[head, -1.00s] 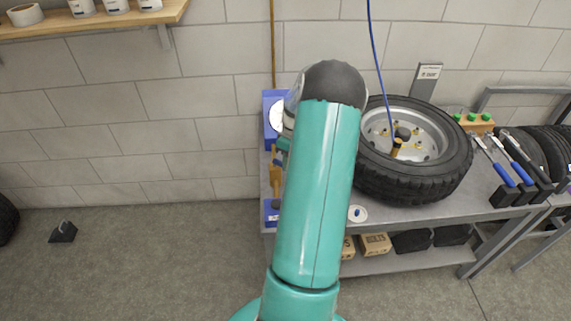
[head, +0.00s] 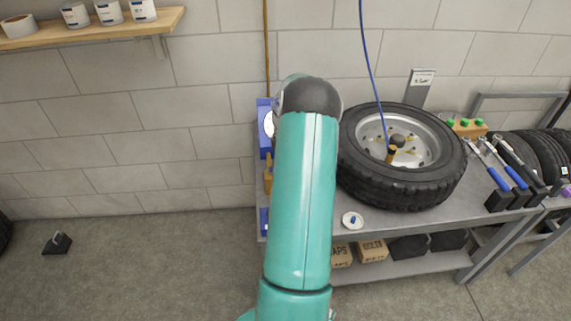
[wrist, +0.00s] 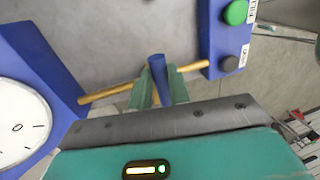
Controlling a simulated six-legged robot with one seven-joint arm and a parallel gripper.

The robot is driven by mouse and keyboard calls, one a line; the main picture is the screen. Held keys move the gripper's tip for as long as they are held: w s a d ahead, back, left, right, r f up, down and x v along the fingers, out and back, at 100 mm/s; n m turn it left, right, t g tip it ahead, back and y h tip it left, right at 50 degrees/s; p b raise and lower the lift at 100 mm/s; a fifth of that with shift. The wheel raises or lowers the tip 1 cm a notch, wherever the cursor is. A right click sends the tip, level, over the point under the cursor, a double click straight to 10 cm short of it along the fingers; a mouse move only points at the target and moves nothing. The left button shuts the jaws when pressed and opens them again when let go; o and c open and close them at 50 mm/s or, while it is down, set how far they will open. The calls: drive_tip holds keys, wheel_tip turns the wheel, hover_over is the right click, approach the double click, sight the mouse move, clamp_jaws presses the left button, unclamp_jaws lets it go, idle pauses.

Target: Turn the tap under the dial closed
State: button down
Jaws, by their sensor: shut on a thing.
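In the wrist view, the tap's blue handle (wrist: 157,68) stands between the two teal fingers of my gripper (wrist: 159,90), which is shut on it. The tap sits on a brass pipe (wrist: 100,95). The white dial (wrist: 15,128) is at the left on a blue panel (wrist: 45,60). In the head view, the dial's left edge (head: 268,125) and the blue panel (head: 263,108) show beside my teal arm. A bit of brass pipe (head: 268,174) shows below them. My arm hides the tap and my gripper in the head view.
A blue box with a green button (wrist: 236,12) and a dark button (wrist: 230,63) stands at the pipe's other end. On the grey bench, a wheel (head: 402,158) lies right of my arm, with a small white dish (head: 352,221) in front. The floor at left is mostly clear.

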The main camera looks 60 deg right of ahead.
drive_tip(key=shift+d, duration=0.1)
idle(0.3)
drive_tip(key=c, duration=1.3)
unclamp_jaws()
wheel_tip(320, 180, up, 14)
drive_tip(key=w+d, duration=0.1)
drive_tip(key=d, duration=0.1)
drive_tip(key=shift+w+f, duration=0.2)
drive_tip(key=shift+w, duration=0.1)
